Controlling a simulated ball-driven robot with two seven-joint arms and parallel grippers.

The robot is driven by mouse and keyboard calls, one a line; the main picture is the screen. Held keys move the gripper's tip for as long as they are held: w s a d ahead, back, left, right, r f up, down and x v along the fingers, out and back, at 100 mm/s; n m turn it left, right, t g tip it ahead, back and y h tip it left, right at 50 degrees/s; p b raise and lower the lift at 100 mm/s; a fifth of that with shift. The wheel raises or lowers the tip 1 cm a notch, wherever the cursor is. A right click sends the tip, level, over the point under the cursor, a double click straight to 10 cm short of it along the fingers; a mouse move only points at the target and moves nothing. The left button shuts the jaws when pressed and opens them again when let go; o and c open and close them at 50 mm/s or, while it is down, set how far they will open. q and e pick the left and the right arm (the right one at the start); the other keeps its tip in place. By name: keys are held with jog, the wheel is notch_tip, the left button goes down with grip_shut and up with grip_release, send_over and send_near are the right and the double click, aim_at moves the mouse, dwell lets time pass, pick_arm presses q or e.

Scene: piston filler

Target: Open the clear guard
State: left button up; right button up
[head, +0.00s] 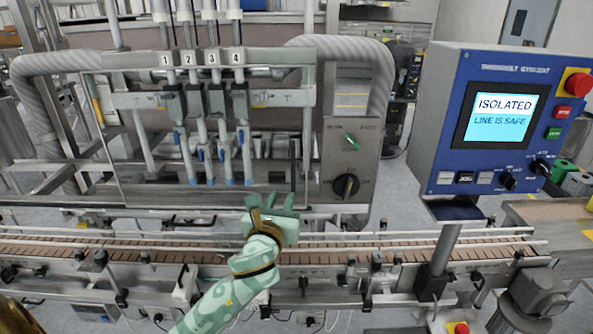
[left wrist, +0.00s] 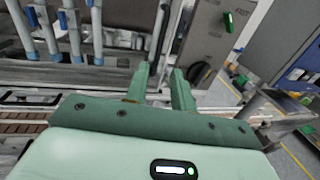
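The clear guard (head: 262,122) is a see-through pane with a thin frame. It hangs down in front of the filling nozzles in the head view, and looks closed. A dark upright bar, which looks like its handle (head: 293,160), is near its right edge. The bar also shows in the left wrist view (left wrist: 158,35). My left gripper (head: 272,202) is just below the bar, near the guard's lower edge. In the left wrist view its two fingers (left wrist: 160,88) are apart, with nothing visible between them. The bar lies ahead of the gap; I see no contact. My right gripper is not in view.
The conveyor (head: 400,254) with its rails runs below the guard. A grey box with a green switch and black knob (head: 346,186) stands right of the guard. The blue control panel (head: 450,150) reads "ISOLATED, LINE IS SAFE". A ribbed hose (head: 378,75) curves beside the guard.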

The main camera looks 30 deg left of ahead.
aim_at(293, 172)
pick_arm(q)
jog(key=x, duration=1.3)
jog(key=shift+w+f, duration=0.15)
jog(key=shift+w, duration=0.15)
jog(key=shift+a, duration=0.1)
grip_shut()
